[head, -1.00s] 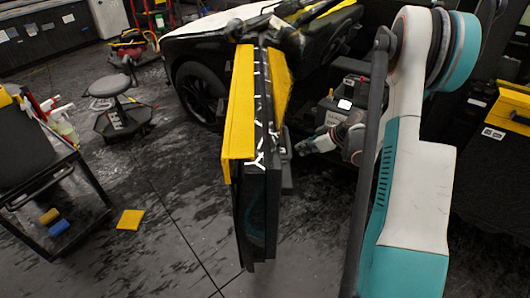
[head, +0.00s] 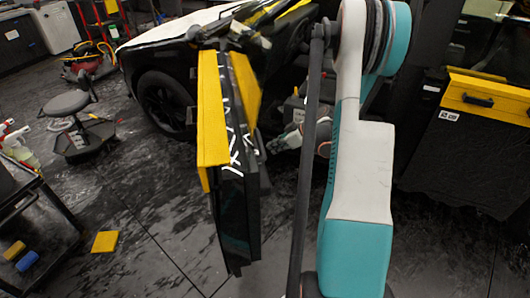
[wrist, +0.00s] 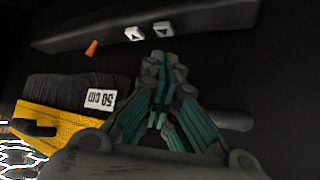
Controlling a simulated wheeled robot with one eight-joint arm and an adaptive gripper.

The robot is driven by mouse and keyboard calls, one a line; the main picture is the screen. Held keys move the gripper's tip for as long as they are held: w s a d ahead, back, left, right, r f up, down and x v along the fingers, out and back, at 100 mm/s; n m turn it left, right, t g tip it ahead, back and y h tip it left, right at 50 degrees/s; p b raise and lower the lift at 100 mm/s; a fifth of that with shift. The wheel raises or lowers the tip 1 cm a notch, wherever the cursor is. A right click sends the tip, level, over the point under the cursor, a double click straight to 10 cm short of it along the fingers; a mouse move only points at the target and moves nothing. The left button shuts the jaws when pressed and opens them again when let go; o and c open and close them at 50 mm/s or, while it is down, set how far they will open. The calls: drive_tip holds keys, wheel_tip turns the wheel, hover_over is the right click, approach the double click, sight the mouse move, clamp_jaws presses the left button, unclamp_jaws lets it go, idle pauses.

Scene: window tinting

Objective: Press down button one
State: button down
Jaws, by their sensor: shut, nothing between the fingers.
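Two small white buttons with dark marks, one on the left (wrist: 134,33) and one on the right (wrist: 163,29), sit on a dark bar (wrist: 210,20) at the top of the wrist view. I cannot tell which is button one. My gripper (wrist: 163,65) is shut and empty, its fingertips just below the buttons in the picture. I cannot tell the gap or see contact. In the head view my arm crosses the middle right, and I cannot make out the buttons there.
An orange piece (wrist: 91,48) lies left of the buttons. A white 50 cm label (wrist: 101,99) is beside a yellow part (wrist: 60,130). In the head view, a yellow-and-black panel (head: 212,115) stands before a car (head: 160,90); a stool (head: 70,105) and cart (head: 30,205) are left.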

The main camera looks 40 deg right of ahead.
drive_tip(key=b+x, duration=0.3)
drive_tip(key=x, duration=0.6)
drive_tip(key=shift+w+f, duration=0.1)
drive_tip(key=shift+w, duration=0.05)
drive_tip(key=shift+f, duration=0.1)
